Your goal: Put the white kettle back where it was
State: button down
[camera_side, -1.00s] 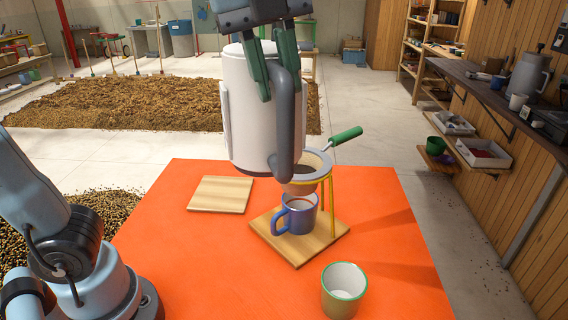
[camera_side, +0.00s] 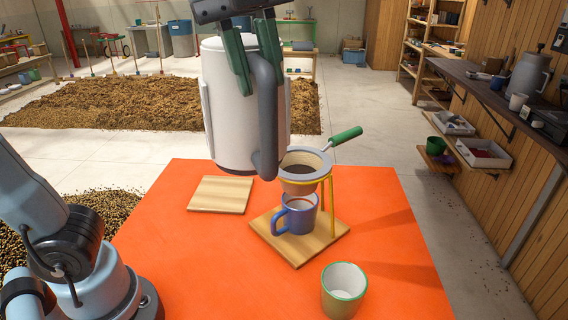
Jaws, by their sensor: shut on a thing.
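The white kettle (camera_side: 227,115) hangs upright in the air above the orange table, held by its grey handle (camera_side: 267,120). My gripper (camera_side: 256,80) is shut on that handle with its green fingers. A bare square wooden board (camera_side: 220,195) lies on the table below the kettle. The kettle's lower edge overlaps the view just left of a cloth filter (camera_side: 303,168) on a yellow stand, so I cannot tell the exact distance between them.
A blue mug (camera_side: 297,214) stands under the filter on a second wooden board (camera_side: 300,246). The filter's green handle (camera_side: 346,136) sticks out to the right. A white cup with a green rim (camera_side: 344,288) stands at the front right of the orange table (camera_side: 190,270).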

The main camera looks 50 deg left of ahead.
jog(key=w+a+f+n+y, duration=0.1)
jog(key=w+a+f+n, duration=0.3)
jog(key=w+a+n, duration=0.5)
jog(key=w+a+f+n+y, duration=0.2)
jog(key=w+a+f+n, duration=0.2)
jog(key=w+a+n, duration=0.5)
jog(key=s+a+f+m, duration=0.2)
jog(key=a+f, duration=0.2)
jog(key=f, duration=0.4)
jog(key=s+a+f+m, duration=0.2)
jog(key=a+f, duration=0.2)
jog(key=f, duration=0.4)
jog(key=shift+s+a+f+m, duration=0.15)
jog(key=shift+a+f+m, duration=0.15)
jog(key=shift+a+m, duration=0.1)
jog(key=shift+f, duration=0.1)
jog(key=c, duration=0.9)
grip_release()
